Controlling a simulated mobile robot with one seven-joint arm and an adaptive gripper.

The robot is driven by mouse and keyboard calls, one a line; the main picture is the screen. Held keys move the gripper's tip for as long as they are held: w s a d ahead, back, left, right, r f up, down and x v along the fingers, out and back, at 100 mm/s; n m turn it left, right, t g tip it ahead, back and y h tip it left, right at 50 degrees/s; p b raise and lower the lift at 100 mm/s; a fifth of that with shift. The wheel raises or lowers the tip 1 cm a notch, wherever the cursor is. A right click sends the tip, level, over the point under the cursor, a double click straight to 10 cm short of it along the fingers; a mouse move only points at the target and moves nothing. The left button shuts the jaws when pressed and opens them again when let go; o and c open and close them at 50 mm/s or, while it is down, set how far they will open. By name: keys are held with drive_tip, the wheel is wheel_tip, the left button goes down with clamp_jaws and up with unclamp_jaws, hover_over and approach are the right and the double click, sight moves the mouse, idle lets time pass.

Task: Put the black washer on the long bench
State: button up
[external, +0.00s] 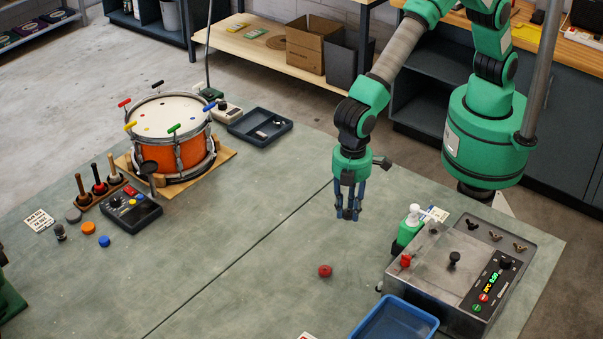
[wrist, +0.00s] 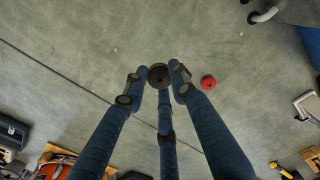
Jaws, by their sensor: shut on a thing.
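The black washer (wrist: 159,76) is a dark round disc with a darker centre in the wrist view. My gripper (wrist: 160,80) has its blue fingers closed around it. In the external view my gripper (external: 347,214) points down, above the grey-green work surface (external: 240,240), and the washer is a small dark spot between the fingertips. A long, low wooden bench (external: 225,42) stands at the back, behind the work surface. I cannot tell from its look alone whether this is the long bench.
A red knob-like piece (external: 325,271) lies near my gripper. A metal control box (external: 450,270), green bottle (external: 410,230) and blue tray (external: 395,322) are at right. An orange drum (external: 175,140) and dark tray (external: 258,128) are at left. The middle surface is clear.

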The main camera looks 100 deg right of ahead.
drive_tip(key=n, duration=0.2)
hover_over(379, 266)
drive_tip(key=shift+r, duration=0.25)
drive_tip(key=shift+f+b, duration=0.75)
drive_tip(key=shift+f, duration=1.75)
drive_tip(key=shift+f+b, duration=0.55)
drive_tip(key=shift+f, duration=1.95)
drive_tip(key=shift+f, duration=0.15)
drive_tip(key=o, duration=0.7)
